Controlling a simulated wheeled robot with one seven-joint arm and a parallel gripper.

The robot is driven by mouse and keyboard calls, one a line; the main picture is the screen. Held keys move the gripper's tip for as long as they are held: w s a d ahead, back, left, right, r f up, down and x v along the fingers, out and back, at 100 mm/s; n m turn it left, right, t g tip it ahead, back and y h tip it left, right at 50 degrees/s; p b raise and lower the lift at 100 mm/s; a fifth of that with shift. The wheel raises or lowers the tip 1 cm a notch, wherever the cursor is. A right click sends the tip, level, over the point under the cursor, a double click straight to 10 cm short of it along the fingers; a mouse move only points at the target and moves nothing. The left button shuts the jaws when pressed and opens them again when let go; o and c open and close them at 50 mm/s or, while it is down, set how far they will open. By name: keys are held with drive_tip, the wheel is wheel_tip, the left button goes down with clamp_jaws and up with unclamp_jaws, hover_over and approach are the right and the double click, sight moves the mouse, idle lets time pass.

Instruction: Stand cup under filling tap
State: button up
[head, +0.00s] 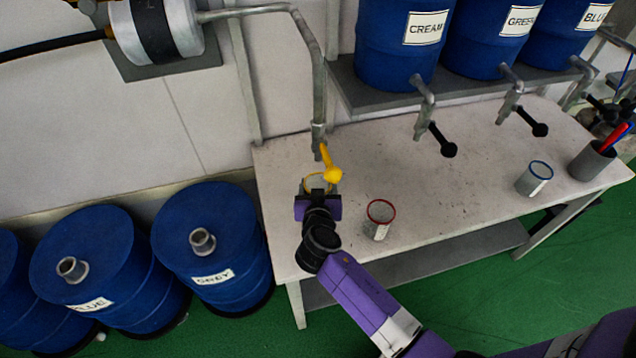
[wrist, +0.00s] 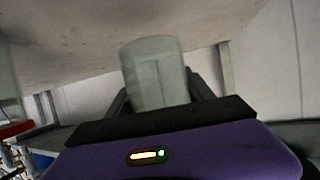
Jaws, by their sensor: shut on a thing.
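My gripper (head: 317,191) is shut on a pale cup with a yellow rim (head: 314,182) at the left end of the table. In the wrist view the cup (wrist: 157,74) sits between the two fingers (wrist: 160,92). The filling tap (head: 318,148) with a yellow handle (head: 331,173) comes down from a pipe, and its spout appears just above the cup's mouth. The handle overlaps the cup's right rim in the head view. The cup looks upright. Whether its base touches the table is hidden by my gripper.
A red-rimmed cup (head: 379,219) stands right of my gripper on the table (head: 470,172), and a blue-rimmed cup (head: 535,178) stands farther right. Black-handled taps (head: 441,140) hang over the table's back. A grey pot (head: 592,161) holds tools. Blue drums (head: 210,232) stand at left.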

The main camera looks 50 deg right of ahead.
sight(318, 186)
drive_tip(key=shift+w+d, duration=0.45)
drive_tip(key=shift+d, duration=0.1)
drive_tip(key=f, duration=0.3)
drive_tip(key=shift+w+d+p, duration=0.3)
drive_tip(key=shift+d+p, duration=0.1)
drive_tip(key=shift+f, duration=0.25)
drive_tip(key=shift+f, duration=0.15)
drive_tip(key=o, duration=1.3)
drive_tip(key=shift+o, duration=0.2)
drive_tip(key=shift+r, duration=0.2)
drive_tip(key=shift+s+a, duration=0.2)
drive_tip(key=shift+a, duration=0.1)
drive_tip(key=b+v, duration=0.2)
drive_tip(key=v, duration=0.9)
drive_tip(key=shift+s+a+r, duration=0.1)
drive_tip(key=shift+a+r, duration=0.05)
drive_tip(key=shift+a, duration=0.05)
